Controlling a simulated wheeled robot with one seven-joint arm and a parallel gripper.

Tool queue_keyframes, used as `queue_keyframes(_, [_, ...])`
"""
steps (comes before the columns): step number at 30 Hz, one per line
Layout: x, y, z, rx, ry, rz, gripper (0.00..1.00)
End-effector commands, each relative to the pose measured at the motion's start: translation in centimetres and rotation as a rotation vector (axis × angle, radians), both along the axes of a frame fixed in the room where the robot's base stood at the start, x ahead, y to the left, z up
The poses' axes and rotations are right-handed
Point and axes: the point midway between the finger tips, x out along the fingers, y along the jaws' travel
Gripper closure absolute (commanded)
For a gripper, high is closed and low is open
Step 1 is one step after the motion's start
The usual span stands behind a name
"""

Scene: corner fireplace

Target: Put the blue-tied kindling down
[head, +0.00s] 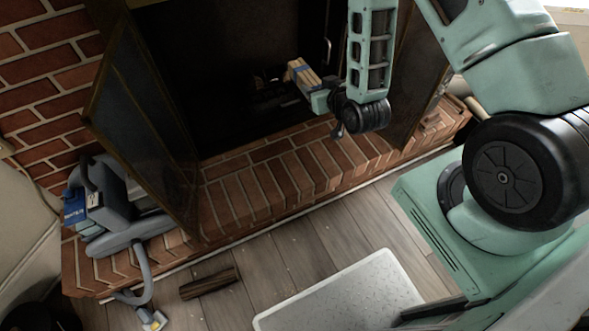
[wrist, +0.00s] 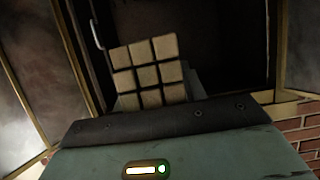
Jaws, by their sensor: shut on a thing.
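The blue-tied kindling (head: 302,71) is a small bundle of pale sticks with a blue band. It is in my gripper (head: 317,98), at the mouth of the dark fireplace opening (head: 225,85). In the wrist view the square stick ends of the kindling (wrist: 150,72) show as a grid just beyond the gripper body, slightly tilted. The fingers are mostly hidden there. Whether the bundle touches anything beneath it cannot be told.
Open glass doors flank the opening, the left one (head: 140,120) reaching over the brick hearth (head: 265,190). Something indistinct lies in the dark firebox (head: 270,95). A grey-blue vacuum cleaner (head: 125,228) stands at left. A dark log (head: 209,282) lies on the wooden floor (head: 295,240).

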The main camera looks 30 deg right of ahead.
Motion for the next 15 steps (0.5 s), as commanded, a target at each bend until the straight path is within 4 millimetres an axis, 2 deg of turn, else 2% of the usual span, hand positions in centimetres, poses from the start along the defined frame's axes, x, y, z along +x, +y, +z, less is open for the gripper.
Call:
queue_keyframes(1, [0.1, 0.0, -3.2, 0.0, -0.001, 0.0, 0.85])
queue_keyframes(15, [1.2, 0.0, -17.4, 0.001, 0.0, 0.0, 0.85])
